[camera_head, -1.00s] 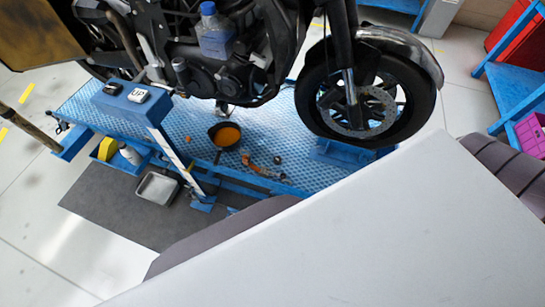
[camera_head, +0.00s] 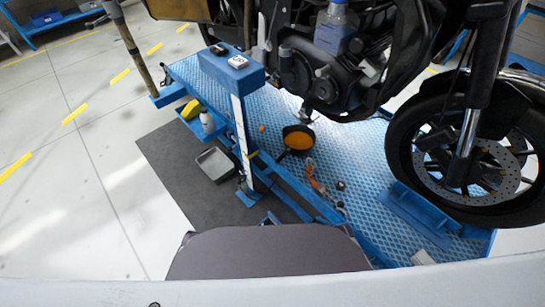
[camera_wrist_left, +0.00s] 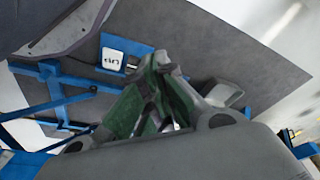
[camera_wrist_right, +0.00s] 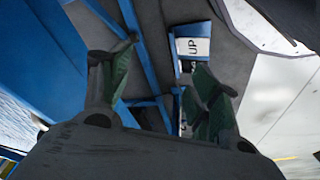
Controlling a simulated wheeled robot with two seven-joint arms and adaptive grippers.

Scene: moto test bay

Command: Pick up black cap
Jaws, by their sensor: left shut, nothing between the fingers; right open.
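A small dark round piece, which looks like the black cap (camera_head: 341,185), lies on the blue ribbed lift platform (camera_head: 360,150) in the head view. It is just right of an orange-handled tool (camera_head: 313,177). I cannot make out the cap in either wrist view. My left gripper (camera_wrist_left: 163,70) shows in the left wrist view with its green fingers together and empty. My right gripper (camera_wrist_right: 160,62) shows in the right wrist view with its green fingers apart and nothing between them. Neither gripper can be made out in the head view, so their distance from the cap is unclear.
A motorcycle (camera_head: 330,70) stands over the platform, its front wheel (camera_head: 425,165) at right. A black pan with orange liquid (camera_head: 299,138) sits left of the tool. A grey tray (camera_head: 215,164) lies on the dark mat (camera_head: 170,165).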

